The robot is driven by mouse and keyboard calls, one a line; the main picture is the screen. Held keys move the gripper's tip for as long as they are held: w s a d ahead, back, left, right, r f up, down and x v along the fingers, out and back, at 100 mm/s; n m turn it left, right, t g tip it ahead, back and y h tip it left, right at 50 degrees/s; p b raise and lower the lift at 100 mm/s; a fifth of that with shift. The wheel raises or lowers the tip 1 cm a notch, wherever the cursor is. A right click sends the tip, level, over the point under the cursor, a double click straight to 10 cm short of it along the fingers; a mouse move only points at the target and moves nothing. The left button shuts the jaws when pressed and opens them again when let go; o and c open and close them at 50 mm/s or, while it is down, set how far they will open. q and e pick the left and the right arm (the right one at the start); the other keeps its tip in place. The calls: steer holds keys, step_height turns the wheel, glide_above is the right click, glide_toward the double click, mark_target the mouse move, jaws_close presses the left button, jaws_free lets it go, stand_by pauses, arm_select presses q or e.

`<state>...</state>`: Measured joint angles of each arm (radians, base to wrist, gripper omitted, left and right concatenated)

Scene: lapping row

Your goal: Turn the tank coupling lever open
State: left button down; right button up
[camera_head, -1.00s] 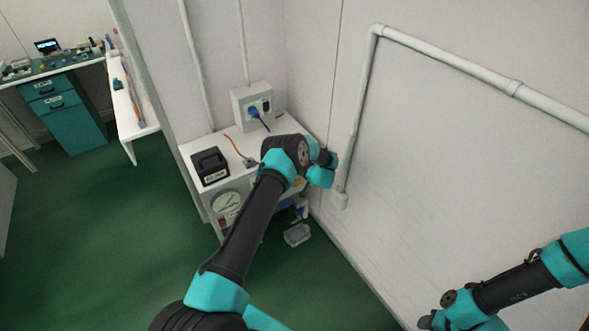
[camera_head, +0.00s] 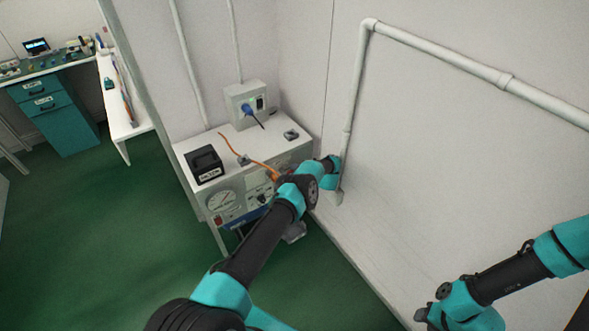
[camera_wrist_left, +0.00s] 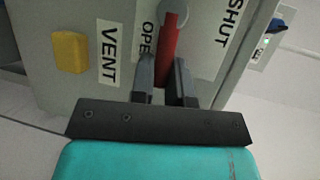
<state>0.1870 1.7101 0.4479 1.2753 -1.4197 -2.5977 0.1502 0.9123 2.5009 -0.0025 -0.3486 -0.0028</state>
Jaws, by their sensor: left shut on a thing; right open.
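The red tank coupling lever (camera_wrist_left: 169,42) shows in the left wrist view, hanging from a round grey pivot (camera_wrist_left: 172,10) on a grey panel. Its shaft runs down between the fingers of my left gripper (camera_wrist_left: 163,68), which is shut on it. The lever lies between the OPEN label (camera_wrist_left: 148,45) and the SHUT label (camera_wrist_left: 228,22), close to OPEN and partly covering its end. In the head view my left arm hides the lever and the fingertips. My right gripper (camera_head: 421,314) is open at the lower right, by the wall and away from the unit.
A yellow block (camera_wrist_left: 69,52) and a VENT label (camera_wrist_left: 108,50) sit left of the lever. The white unit (camera_head: 212,178) carries a black box (camera_head: 205,163), a dial (camera_head: 221,201) and an orange hose (camera_head: 228,145). A wall pipe (camera_head: 354,95) stands close right of my left wrist.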

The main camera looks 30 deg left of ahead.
arm_select(q)
steer(key=shift+f, duration=0.15)
stand_by(0.3)
steer(key=c, duration=1.1)
jaws_free()
steer(key=v, duration=0.7)
steer(key=shift+d, duration=0.25)
